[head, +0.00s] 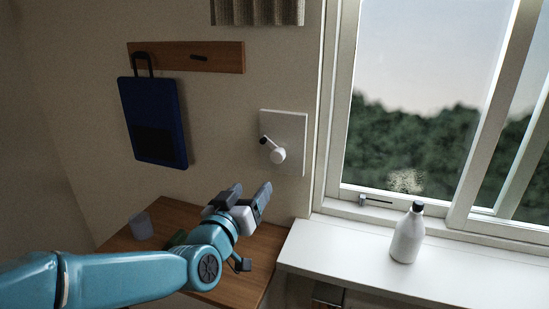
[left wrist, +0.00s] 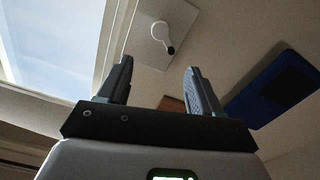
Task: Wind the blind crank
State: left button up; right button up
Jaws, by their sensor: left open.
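The blind crank (head: 277,155) is a white round hub with a short arm and a dark knob, on a pale square plate (head: 293,128) on the wall left of the window. In the head view its knob points up and left. The crank also shows in the left wrist view (left wrist: 161,31), beyond and between the fingers. My left gripper (head: 252,195) is open and empty, below and left of the crank and apart from it. Its two fingers also show in the left wrist view (left wrist: 158,85). My right gripper is in neither view.
A white bottle (head: 407,238) stands on the white window sill (head: 330,250). A blue bag (head: 153,122) hangs from a wooden wall rail (head: 185,56). A cup (head: 141,226) stands on the wooden table (head: 178,212) below. A pleated blind (head: 257,11) hangs above the crank.

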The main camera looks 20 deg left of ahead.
aim_at(276, 157)
pick_arm(q)
jog(key=w+p, duration=0.1)
jog(key=w, duration=0.4)
jog(key=w+p, duration=0.2)
jog(key=w, duration=0.3)
jog(key=w+p, duration=0.1)
jog(key=w, duration=0.3)
jog(key=shift+w+d, duration=0.3)
jog(key=shift+w, duration=0.1)
jog(key=shift+w+p, duration=0.3)
jog(key=shift+w, duration=0.2)
jog(key=shift+w, duration=0.1)
jog(key=c, duration=1)
